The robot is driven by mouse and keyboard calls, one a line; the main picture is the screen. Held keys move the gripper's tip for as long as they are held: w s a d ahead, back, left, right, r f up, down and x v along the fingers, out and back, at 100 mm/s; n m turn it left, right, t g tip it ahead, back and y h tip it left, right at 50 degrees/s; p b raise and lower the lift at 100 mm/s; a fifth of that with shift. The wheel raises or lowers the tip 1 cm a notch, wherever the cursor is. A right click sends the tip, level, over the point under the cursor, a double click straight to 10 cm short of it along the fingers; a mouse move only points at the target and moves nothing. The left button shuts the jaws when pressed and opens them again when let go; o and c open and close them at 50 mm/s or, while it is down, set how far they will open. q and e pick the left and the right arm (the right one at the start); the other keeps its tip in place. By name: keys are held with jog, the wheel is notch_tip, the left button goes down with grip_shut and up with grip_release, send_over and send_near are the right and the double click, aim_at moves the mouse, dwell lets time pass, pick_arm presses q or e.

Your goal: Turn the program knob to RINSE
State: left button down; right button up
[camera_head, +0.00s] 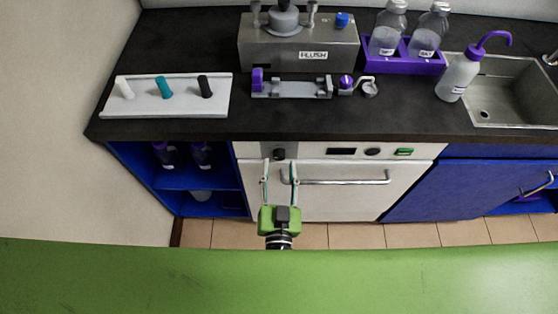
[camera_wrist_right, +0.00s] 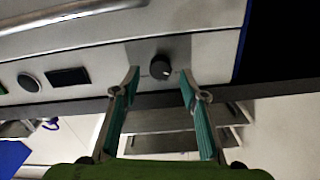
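The black round program knob (camera_head: 279,154) sits on a grey plate at the left end of the white appliance's front panel (camera_head: 312,151). It also shows in the right wrist view (camera_wrist_right: 160,68), with a small light mark on its lower right. No RINSE lettering is readable. My right gripper (camera_head: 279,170) is open just in front of the knob. In the right wrist view its two teal-padded fingers (camera_wrist_right: 160,82) stand on either side of the knob, apart from each other and seemingly short of it. My left gripper is not in view.
The panel also bears a dark display (camera_head: 342,151), a round black button (camera_head: 372,152) and a green switch (camera_head: 404,152). A bar handle (camera_head: 345,182) crosses the door below. The dark counter (camera_head: 180,60) above holds a white rack, a FLUSH unit and bottles.

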jog(key=shift+w, duration=1.15)
jog(key=c, duration=1)
jog(key=shift+c, duration=0.7)
jog(key=shift+o, duration=0.2)
jog(key=shift+m, duration=0.3)
jog(key=m+b, duration=0.1)
jog(key=m, duration=0.4)
jog(key=shift+f, duration=0.15)
jog(key=m+b, duration=0.2)
jog(key=m, duration=0.4)
